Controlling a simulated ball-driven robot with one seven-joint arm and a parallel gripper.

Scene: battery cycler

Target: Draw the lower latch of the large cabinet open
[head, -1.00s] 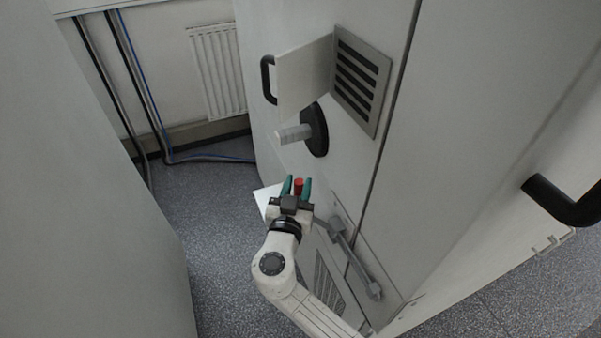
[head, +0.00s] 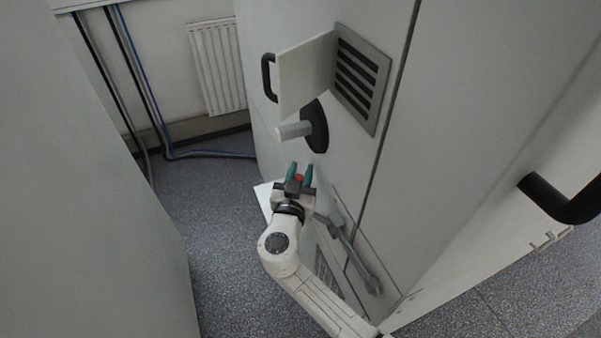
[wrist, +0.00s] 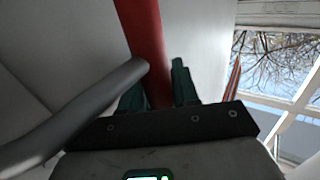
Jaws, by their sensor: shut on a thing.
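The large cabinet (head: 365,165) fills the middle and right of the head view. Its lower latch is a grey bar (head: 360,262) low on the face, with a grey arm reaching left toward my gripper (head: 301,174). A red grip (head: 299,178) lies between my teal fingers. In the wrist view the red grip (wrist: 146,45) runs upright between the fingers (wrist: 157,90), and a grey rod (wrist: 75,120) meets it from the left. My gripper is shut on the red grip. Its lower end is hidden behind the gripper body.
Above my gripper, a grey knob (head: 293,131) sticks out from a black round base. Higher up are an open flap (head: 305,75) with a black handle and a vent (head: 361,80). A plain grey panel (head: 90,200) stands at left. Floor (head: 215,225) is free between them.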

